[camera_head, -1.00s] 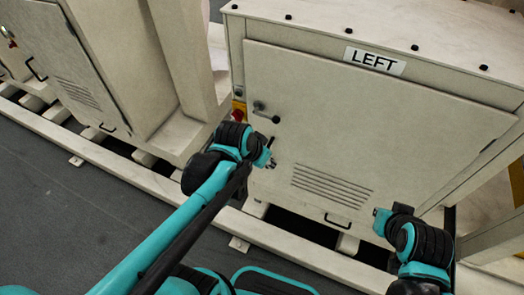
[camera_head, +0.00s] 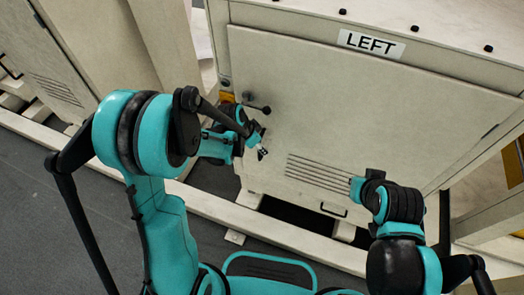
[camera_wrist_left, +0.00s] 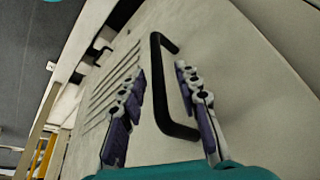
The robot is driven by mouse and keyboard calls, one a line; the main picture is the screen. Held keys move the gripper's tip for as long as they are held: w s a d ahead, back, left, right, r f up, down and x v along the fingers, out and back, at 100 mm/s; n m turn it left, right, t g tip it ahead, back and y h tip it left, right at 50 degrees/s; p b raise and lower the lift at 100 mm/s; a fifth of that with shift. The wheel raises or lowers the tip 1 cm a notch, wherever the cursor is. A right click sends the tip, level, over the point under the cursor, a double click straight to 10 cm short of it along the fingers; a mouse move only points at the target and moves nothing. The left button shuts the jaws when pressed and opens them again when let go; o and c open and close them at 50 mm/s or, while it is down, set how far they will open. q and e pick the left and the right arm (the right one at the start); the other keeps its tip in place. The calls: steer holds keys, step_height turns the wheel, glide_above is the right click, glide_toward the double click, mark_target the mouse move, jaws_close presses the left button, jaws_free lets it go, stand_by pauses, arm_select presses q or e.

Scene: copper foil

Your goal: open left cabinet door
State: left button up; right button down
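The cabinet labelled LEFT (camera_head: 371,43) has a cream door (camera_head: 360,110) that looks closed. A lever latch (camera_head: 257,103) with a black knob is at the door's upper left. My left gripper (camera_head: 262,152) is at the door's left side, just below the latch. In the left wrist view, my left gripper (camera_wrist_left: 161,74) is open, its fingers on either side of a black bar handle (camera_wrist_left: 160,85). I see a gap between each finger and the bar. My right gripper (camera_head: 360,187) is in front of the door's lower right; its fingers are too unclear to read.
Door vents (camera_head: 318,172) and a lower black handle (camera_head: 333,209) lie right of my left gripper. Another cabinet (camera_head: 85,50) stands at the left. A cream base rail (camera_head: 290,237) runs along the floor. Grey floor (camera_head: 50,200) is open at the left.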

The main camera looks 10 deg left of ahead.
arm_select(q)
steer(key=x, duration=0.3)
steer(key=shift+b, duration=0.4)
jaws_close()
